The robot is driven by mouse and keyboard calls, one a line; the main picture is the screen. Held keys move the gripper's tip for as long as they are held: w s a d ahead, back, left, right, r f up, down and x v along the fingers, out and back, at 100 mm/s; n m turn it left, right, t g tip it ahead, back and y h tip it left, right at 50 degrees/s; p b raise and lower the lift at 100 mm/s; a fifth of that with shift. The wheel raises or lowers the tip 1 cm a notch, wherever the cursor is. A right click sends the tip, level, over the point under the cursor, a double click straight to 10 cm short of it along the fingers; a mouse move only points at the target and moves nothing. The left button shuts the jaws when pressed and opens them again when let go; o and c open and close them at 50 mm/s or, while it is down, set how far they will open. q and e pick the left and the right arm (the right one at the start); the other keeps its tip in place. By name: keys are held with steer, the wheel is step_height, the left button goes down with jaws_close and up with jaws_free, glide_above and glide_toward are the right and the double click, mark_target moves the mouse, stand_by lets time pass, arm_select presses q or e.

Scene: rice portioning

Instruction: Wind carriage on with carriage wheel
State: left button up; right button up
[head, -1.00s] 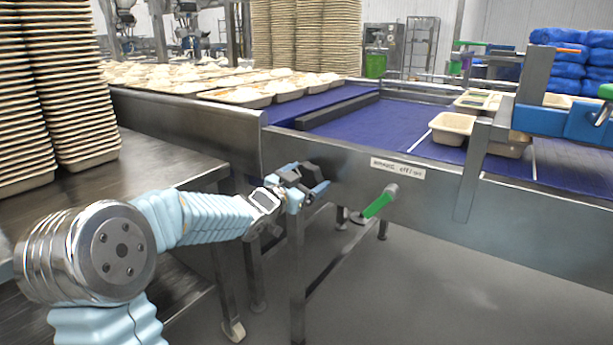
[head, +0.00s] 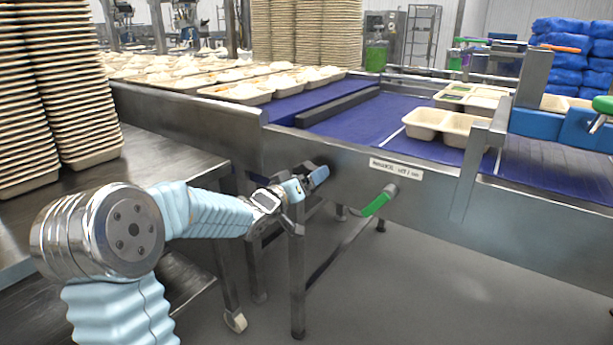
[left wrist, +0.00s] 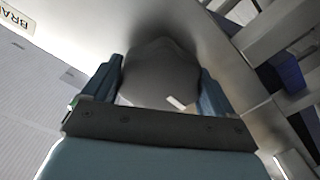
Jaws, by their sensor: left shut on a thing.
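My left gripper (head: 316,177) is at the front side panel of the conveyor, left of the green-handled lever (head: 377,204). In the left wrist view, a grey rounded part, seemingly the carriage wheel (left wrist: 158,72), lies between the two blue fingers of my left gripper (left wrist: 161,80). The gripper is shut on it. In the head view the wheel is mostly hidden by the gripper, so its turn angle cannot be told. The carriage itself cannot be singled out with certainty.
A metal table (head: 150,165) with tall tray stacks (head: 75,90) stands at left. Filled trays (head: 245,93) crowd the left belt. Trays (head: 440,125) sit on the blue belt (head: 360,120). A label (head: 396,168) is above the lever. The floor at right front is clear.

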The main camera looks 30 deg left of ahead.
arm_select(q)
steer(key=shift+f+n, duration=0.25)
steer(key=shift+n, duration=0.15)
steer(key=o, duration=0.8)
steer(key=shift+s+r, duration=0.1)
steer(key=shift+s, duration=0.1)
steer(key=s, duration=0.9)
steer(key=s+a, duration=0.1)
steer(key=s, duration=0.3)
steer(key=shift+s, duration=0.25)
